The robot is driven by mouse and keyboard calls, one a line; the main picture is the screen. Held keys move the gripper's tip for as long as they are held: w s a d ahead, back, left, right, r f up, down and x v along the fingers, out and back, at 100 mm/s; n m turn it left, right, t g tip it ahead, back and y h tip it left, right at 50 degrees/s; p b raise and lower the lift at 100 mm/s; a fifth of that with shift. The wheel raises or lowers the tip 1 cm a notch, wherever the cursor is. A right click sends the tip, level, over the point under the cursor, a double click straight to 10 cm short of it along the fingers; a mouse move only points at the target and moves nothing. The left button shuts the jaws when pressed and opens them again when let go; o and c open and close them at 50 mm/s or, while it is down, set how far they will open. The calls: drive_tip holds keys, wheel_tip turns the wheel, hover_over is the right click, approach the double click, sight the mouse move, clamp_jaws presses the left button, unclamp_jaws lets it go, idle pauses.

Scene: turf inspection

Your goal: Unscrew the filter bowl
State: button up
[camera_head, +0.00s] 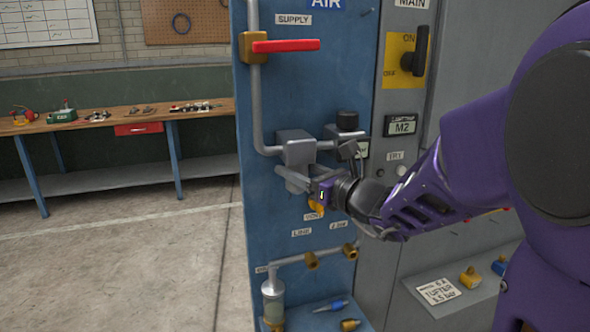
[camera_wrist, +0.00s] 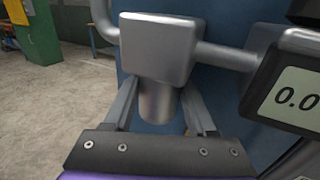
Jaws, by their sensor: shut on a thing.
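The filter bowl (camera_wrist: 158,103) is a grey metal cylinder hanging upright under the square grey filter head (camera_wrist: 158,45) in the wrist view. The filter head also shows in the head view (camera_head: 296,147), on the blue panel, with the bowl partly hidden behind my fingers. My gripper (camera_head: 291,180) reaches in from the right at the height of the bowl. In the wrist view its two fingers (camera_wrist: 160,92) stand on either side of the bowl, shut on it. The bowl is under the head, with no gap visible between them.
A digital gauge (camera_wrist: 293,92) reading 0.0 sits close at the right. A red supply lever (camera_head: 286,46) is above. A lower shelf holds a blue-handled tool (camera_head: 332,305) and brass fittings (camera_head: 350,324). A workbench (camera_head: 110,122) stands at the left, beyond open floor.

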drive_tip(key=o, duration=0.7)
clamp_jaws()
drive_tip(key=o, duration=0.6)
unclamp_jaws()
drive_tip(key=shift+c, duration=0.7)
